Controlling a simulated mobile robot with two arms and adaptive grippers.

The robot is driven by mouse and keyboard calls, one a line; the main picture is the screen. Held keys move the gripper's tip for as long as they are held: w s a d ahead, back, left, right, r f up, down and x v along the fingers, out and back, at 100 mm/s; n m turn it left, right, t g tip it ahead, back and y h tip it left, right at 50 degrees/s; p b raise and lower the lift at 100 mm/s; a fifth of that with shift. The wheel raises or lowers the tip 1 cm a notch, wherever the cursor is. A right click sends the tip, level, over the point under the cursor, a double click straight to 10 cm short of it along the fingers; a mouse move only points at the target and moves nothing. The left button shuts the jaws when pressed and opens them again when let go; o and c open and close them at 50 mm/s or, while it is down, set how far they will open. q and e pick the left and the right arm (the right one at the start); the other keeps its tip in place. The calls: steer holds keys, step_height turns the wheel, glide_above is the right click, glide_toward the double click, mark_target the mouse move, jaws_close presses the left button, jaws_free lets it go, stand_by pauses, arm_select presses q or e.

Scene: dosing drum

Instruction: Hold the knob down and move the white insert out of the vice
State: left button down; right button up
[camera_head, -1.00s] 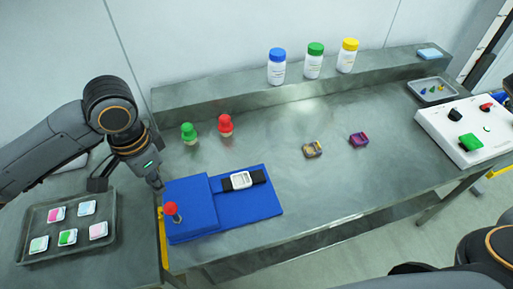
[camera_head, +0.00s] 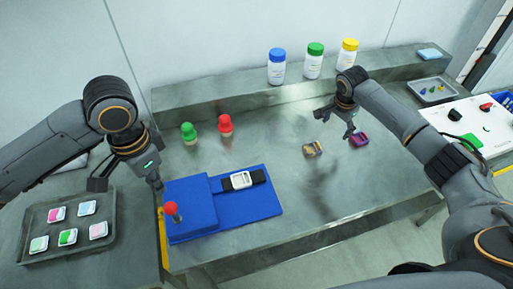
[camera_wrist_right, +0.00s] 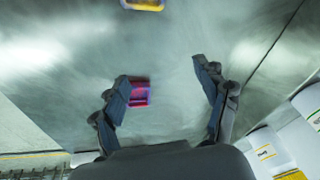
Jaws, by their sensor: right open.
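The blue vice (camera_head: 205,222) stands at the table's front left, with a red knob (camera_head: 171,209) at its left end. The white insert (camera_head: 240,180) sits between the black jaws on the blue base. My left gripper (camera_head: 127,184) is open, its fingers wide apart, above and left of the red knob with its right fingertip near it; I see no contact. My right gripper (camera_head: 338,123) is open and empty above the table, up and right of the insert. In the right wrist view its two fingers (camera_wrist_right: 165,105) are spread.
A yellowish part (camera_head: 312,149) and a purple part (camera_head: 359,139) lie under and beside my right gripper. Green (camera_head: 188,133) and red (camera_head: 225,125) knobbed pieces stand behind the vice. A tray (camera_head: 107,247) of coloured inserts lies left. Several bottles stand on the back ledge.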

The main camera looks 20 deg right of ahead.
steer(key=s+a+r+m+y, duration=0.1)
steer(key=s+a+m+y, duration=0.15)
steer(key=a, duration=1.35)
steer(key=m+g+y, duration=0.2)
steer(key=y, duration=0.2)
glide_toward(239, 181)
steer(key=x, duration=0.7)
steer(key=shift+a+f, duration=0.15)
steer(key=shift+f, duration=0.1)
steer(key=shift+c, duration=0.4)
steer(key=c, duration=1.1)
steer(key=shift+c, duration=0.2)
